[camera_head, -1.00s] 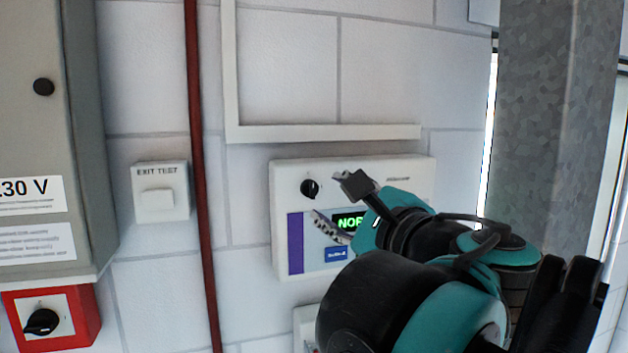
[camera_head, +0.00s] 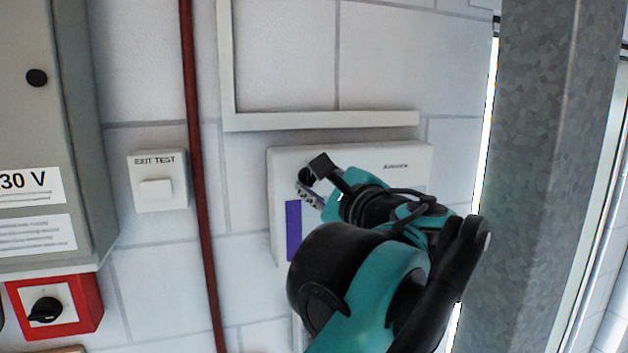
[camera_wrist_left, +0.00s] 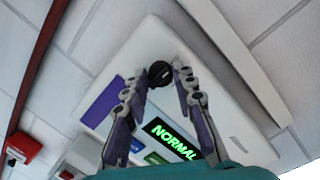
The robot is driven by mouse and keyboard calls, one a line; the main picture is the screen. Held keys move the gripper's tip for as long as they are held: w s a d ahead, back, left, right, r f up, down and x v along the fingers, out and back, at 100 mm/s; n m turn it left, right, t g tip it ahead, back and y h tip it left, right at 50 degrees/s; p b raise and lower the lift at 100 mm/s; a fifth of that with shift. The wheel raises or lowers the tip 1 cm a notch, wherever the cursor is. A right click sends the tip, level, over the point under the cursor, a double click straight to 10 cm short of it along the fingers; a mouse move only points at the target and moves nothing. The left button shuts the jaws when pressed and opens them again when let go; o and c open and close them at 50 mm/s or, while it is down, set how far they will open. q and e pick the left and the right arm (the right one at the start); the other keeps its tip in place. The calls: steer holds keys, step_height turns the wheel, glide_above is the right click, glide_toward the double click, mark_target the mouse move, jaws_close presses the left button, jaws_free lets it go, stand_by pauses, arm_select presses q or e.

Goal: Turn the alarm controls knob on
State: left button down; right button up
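The alarm controls panel (camera_head: 285,165) is a white wall box with a purple stripe. Its black knob (camera_head: 305,174) is at the upper left, partly covered by my left gripper (camera_head: 313,178). In the left wrist view the round black knob (camera_wrist_left: 160,74) lies between the tips of the open left gripper (camera_wrist_left: 159,69), with small gaps beside it. I cannot tell whether either finger touches it. The green display (camera_wrist_left: 172,139) reads NORMAL; in the head view my arm hides it. My right gripper is not in view.
An EXIT TEST switch (camera_head: 158,182) and a dark red pipe (camera_head: 196,190) are left of the panel. A grey cabinet (camera_head: 75,130) and a red box with a black knob (camera_head: 56,306) are farther left. A metal column (camera_head: 550,180) stands at right.

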arm_select(q)
steer(key=shift+m, duration=0.3)
steer(key=m, duration=0.3)
steer(key=shift+m+t, duration=0.3)
steer(key=m, duration=0.4)
steer(key=shift+m+t, duration=0.3)
steer(key=shift+m, duration=0.1)
steer(key=m, duration=0.5)
steer(key=shift+t+h+b, duration=0.3)
steer(key=shift+t+h, duration=0.1)
steer(key=m+h, duration=0.1)
steer(key=m, duration=0.3)
steer(key=shift+a+f+m, duration=0.1)
steer(key=shift+m, duration=0.6)
steer(key=c, duration=1.2)
jaws_free()
